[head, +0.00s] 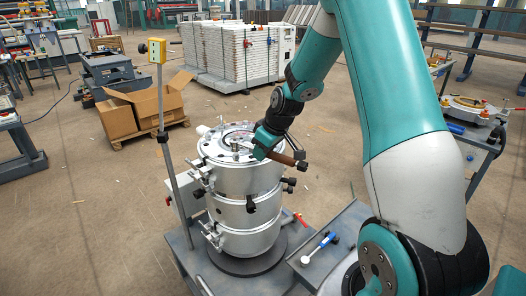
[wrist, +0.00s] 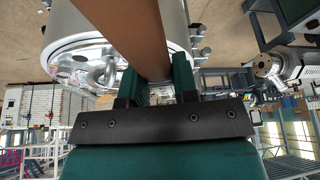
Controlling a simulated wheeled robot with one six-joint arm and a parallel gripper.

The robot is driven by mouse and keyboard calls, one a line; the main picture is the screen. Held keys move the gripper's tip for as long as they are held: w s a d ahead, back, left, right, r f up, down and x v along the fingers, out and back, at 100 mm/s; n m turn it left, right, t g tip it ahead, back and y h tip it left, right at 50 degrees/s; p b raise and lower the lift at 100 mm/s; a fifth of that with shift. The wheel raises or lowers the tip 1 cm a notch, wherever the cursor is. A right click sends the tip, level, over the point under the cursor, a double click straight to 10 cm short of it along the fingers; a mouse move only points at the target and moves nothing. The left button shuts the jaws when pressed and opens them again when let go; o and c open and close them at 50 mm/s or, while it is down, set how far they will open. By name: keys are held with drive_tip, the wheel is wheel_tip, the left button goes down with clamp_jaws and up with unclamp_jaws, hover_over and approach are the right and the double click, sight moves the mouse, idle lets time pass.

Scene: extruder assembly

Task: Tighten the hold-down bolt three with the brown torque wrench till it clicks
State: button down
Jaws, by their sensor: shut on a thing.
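The extruder (head: 240,200) is a silver, stacked cylinder standing upright on a dark round base. Its top flange (head: 215,150) carries bolts and fittings, too small to tell which is bolt three. My gripper (head: 268,148) is at the right side of the top and is shut on the brown torque wrench (head: 287,159). The wrench's brown handle also crosses the wrist view (wrist: 130,35) between the teal fingers (wrist: 158,85). In the head view the wrench lies roughly level across the top, its handle sticking out to the right. Whether its head sits on a bolt is not clear.
A blue-handled tool (head: 319,247) lies on the grey tray right of the extruder. A thin post with a yellow box (head: 156,50) stands at the left. Several black knobs (head: 251,205) stick out from the cylinder's side. Cardboard boxes (head: 145,108) stand behind on the left.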

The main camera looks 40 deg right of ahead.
drive_tip(key=shift+f+b, duration=1)
drive_tip(key=shift+f, duration=0.25)
drive_tip(key=w+a+m+h+b, duration=0.1)
drive_tip(key=a+m+h, duration=0.3)
drive_tip(key=a+m, duration=0.5)
drive_tip(key=shift+w+m+g, duration=0.3)
drive_tip(key=shift+m, duration=0.4)
idle(3.3)
drive_tip(key=shift+a, duration=0.1)
drive_tip(key=shift+r, duration=0.65)
idle(1.1)
